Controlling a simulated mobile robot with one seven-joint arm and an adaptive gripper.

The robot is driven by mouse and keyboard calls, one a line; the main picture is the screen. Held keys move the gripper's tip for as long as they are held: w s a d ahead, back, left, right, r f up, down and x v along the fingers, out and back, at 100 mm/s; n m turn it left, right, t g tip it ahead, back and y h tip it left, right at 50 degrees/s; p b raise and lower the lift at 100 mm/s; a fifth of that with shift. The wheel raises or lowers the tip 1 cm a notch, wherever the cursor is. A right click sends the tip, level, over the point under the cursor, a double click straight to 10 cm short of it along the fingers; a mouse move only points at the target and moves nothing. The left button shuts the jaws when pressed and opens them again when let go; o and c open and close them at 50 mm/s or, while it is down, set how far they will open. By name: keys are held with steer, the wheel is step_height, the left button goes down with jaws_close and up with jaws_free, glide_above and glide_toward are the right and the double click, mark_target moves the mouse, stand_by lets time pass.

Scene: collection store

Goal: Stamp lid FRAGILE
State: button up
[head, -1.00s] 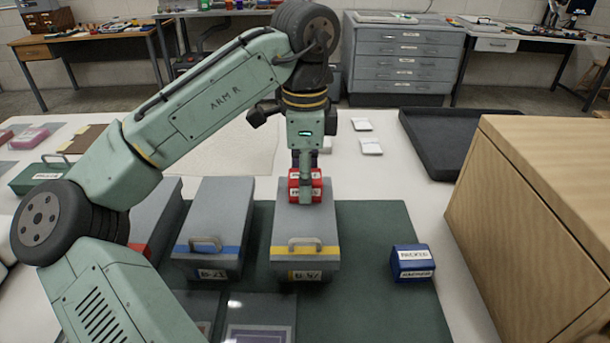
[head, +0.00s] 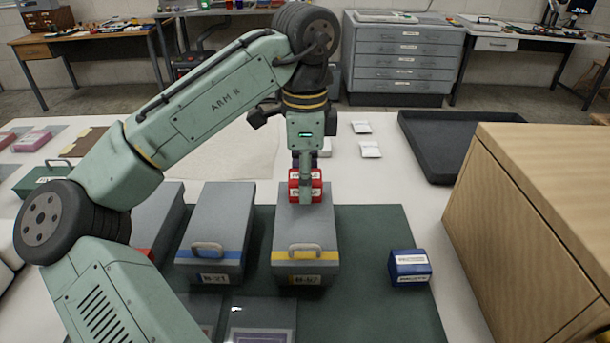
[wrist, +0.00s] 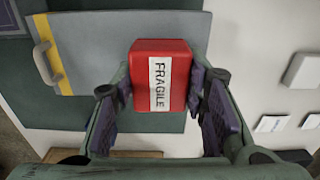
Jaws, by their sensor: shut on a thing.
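A red stamp block labelled FRAGILE (wrist: 160,75) is held between the fingers of my gripper (head: 305,188), label upright toward the wrist camera. It also shows in the head view (head: 294,186), over the far part of the grey box with the yellow stripe (head: 305,230). The box's lid lies under the stamp in the wrist view (wrist: 95,45). I cannot tell whether the stamp's underside touches the lid. No mark shows on the visible part of the lid.
A grey box with a blue stripe (head: 218,225) stands to the left; another grey box is partly behind my arm. A blue stamp block (head: 409,267) sits on the green mat (head: 375,235) at right. A wooden cabinet (head: 555,215) bounds the right side. A black tray (head: 440,150) lies behind.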

steer(key=shift+r+p, duration=1.85)
steer(key=shift+r, duration=1)
